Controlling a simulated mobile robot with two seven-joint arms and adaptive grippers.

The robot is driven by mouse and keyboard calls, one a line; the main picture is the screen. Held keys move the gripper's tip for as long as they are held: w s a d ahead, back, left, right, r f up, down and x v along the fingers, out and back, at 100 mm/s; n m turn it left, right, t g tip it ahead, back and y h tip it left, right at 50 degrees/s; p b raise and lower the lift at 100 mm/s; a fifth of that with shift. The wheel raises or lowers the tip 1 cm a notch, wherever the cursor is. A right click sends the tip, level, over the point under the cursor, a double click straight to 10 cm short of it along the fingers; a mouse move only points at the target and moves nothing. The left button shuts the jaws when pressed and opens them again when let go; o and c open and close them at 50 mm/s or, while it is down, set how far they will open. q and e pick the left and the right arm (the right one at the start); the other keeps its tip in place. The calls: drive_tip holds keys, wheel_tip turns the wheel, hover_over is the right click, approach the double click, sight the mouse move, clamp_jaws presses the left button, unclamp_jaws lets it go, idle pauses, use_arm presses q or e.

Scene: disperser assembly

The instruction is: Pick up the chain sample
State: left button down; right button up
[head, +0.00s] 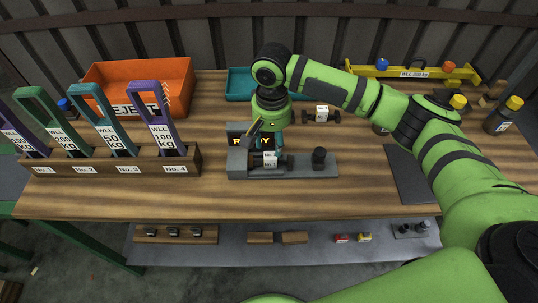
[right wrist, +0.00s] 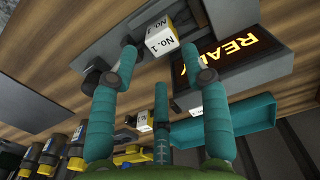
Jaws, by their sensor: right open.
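A chain sample with a white, yellow-edged label (head: 270,160) lies in the grey test fixture (head: 310,173), below the READY display. In the right wrist view its label (right wrist: 160,42) reads "No. 1", and dark ends show beside it. A second labelled dark sample (head: 321,114) lies on the table behind the fixture. My right gripper (head: 266,146) points down over the fixture, its teal fingers open. In the right wrist view the open fingers (right wrist: 166,62) reach towards both sides of the label; whether they touch the sample I cannot tell. My left gripper is out of view.
A rack (head: 100,172) with several numbered weight-limit handles stands at left, before an orange REJECT bin (head: 137,80). A teal tray (head: 240,84) is behind my arm. A yellow beam (head: 414,72) and a dark mat (head: 408,174) are at right. The front table strip is clear.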

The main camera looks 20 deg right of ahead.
sight(270, 155)
wheel_tip(270, 155, down, 2)
drive_tip(key=shift+s+f+p, duration=0.1)
drive_tip(key=shift+f+p, duration=0.1)
drive_tip(key=shift+p, duration=0.35)
drive_tip(key=shift+w+a+f, duration=0.1)
drive_tip(key=shift+w+f, duration=0.1)
drive_tip(key=shift+f, duration=1.3)
clamp_jaws()
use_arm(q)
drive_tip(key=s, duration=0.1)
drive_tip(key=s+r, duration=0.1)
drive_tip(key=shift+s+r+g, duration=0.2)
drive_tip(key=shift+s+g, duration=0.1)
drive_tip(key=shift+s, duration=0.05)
use_arm(e)
drive_tip(key=shift+r, duration=0.15)
